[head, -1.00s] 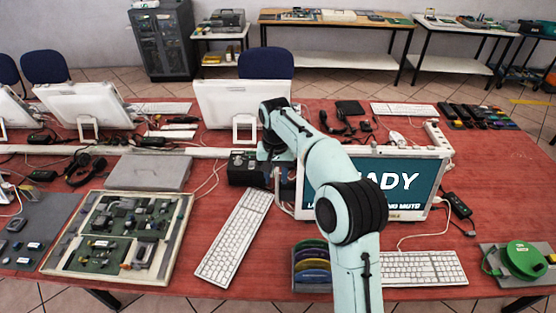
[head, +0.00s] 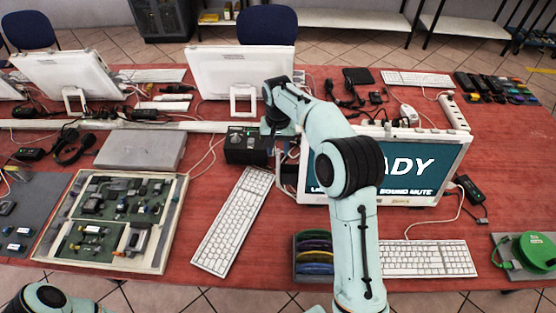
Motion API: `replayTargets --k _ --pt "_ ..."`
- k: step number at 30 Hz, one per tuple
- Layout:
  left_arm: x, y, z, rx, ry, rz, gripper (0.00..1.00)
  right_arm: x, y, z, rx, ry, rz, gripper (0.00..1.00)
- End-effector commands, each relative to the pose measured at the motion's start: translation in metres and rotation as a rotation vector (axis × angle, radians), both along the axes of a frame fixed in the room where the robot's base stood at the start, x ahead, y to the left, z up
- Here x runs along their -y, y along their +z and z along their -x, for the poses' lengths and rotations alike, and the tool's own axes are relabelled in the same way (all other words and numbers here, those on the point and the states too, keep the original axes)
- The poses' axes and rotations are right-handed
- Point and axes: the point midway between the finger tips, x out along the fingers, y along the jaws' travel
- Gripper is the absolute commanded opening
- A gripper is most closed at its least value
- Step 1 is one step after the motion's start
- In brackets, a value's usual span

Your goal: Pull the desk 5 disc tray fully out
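A white all-in-one computer (head: 455,140) stands on the red desk, its lit screen (head: 408,168) partly covered by my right arm. I cannot make out a disc tray clearly; the computer's left side is mostly hidden behind my arm and gripper. My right gripper (head: 281,168) hangs down from the wrist at the computer's left edge, close to that side. Its fingers are small and dark, so I cannot tell whether they are open or shut, or touching anything. Part of my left arm shows at the bottom left; its gripper is out of view.
A black box (head: 246,146) stands just left of my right gripper. A white keyboard (head: 233,222) lies in front, and another keyboard (head: 428,259) lies before the computer. A disc rack (head: 314,254) sits beside my arm. A parts tray (head: 160,232) lies left; a green reel (head: 533,251) lies right.

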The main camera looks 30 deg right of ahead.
Motion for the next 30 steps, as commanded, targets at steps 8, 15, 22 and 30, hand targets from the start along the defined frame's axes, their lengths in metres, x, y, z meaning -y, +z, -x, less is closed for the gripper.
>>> replayTargets --k 8,15,22,30 --pt "0.000 -0.008 0.009 -0.011 0.000 0.000 0.43 0.000 -0.048 0.001 -0.001 0.000 0.000 0.38" --pt "0.000 -0.009 0.010 -0.011 0.000 0.000 0.43 0.000 -0.060 0.000 0.001 0.000 0.000 0.38" --pt "0.000 -0.009 0.010 -0.011 0.000 0.000 0.43 0.000 -0.060 0.000 0.001 0.000 0.000 0.38" --pt "0.000 -0.009 0.010 -0.011 0.000 0.000 0.43 0.000 -0.060 0.000 0.002 0.000 0.000 0.00"
